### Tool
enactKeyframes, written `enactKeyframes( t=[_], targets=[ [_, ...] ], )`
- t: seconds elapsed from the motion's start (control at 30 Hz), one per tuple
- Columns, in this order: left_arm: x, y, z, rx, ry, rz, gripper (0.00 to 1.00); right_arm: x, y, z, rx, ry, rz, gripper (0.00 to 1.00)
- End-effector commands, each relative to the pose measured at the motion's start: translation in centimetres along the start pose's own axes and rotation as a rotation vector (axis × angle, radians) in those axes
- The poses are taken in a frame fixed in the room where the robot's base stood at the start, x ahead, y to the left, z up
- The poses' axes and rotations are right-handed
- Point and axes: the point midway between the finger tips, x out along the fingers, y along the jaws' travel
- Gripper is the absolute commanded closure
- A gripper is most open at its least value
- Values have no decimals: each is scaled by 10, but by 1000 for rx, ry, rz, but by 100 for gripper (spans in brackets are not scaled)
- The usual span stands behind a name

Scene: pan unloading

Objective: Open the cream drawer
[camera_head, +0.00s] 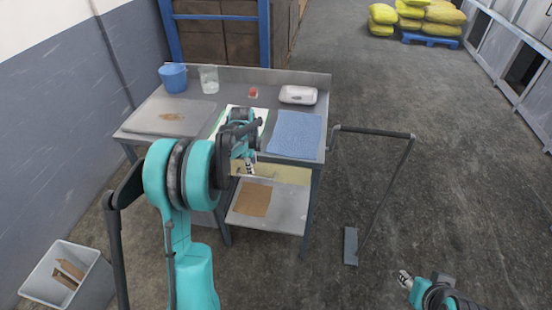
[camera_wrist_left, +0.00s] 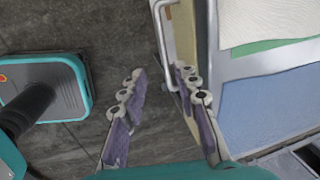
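The cream drawer (camera_head: 285,173) is under the top of the metal table, facing me. In the left wrist view its cream front (camera_wrist_left: 184,32) is at the top, with a pale metal bar handle (camera_wrist_left: 160,45) standing off it. My left gripper (camera_head: 250,166) is at the left part of the drawer front and hides some of it. In the left wrist view my left gripper (camera_wrist_left: 160,76) is open, and the handle's lower end shows between the fingertips, close to the right one. Contact cannot be told. My right gripper (camera_head: 405,280) is low at the right, away from the table.
The table (camera_head: 220,86) carries a blue cup (camera_head: 173,77), a clear beaker (camera_head: 209,79), a white case (camera_head: 298,95) and a blue cloth (camera_head: 295,134). A lower shelf (camera_head: 285,212) sits below the drawer. A grey bin (camera_head: 95,285) stands at left.

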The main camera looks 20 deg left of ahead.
Motion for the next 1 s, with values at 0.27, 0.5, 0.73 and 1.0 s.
enactKeyframes(
  t=[0.27,0.5,0.73,1.0],
  targets=[
    [30,-2,5,26,0,7,69,7,0,5,0,0,0,60],
    [69,-2,4,25,0,7,69,18,0,13,0,0,0,60],
    [84,-2,4,25,0,6,69,22,0,16,0,0,0,60],
    [84,-2,4,24,0,6,77,21,0,15,0,0,0,60]
  ],
)
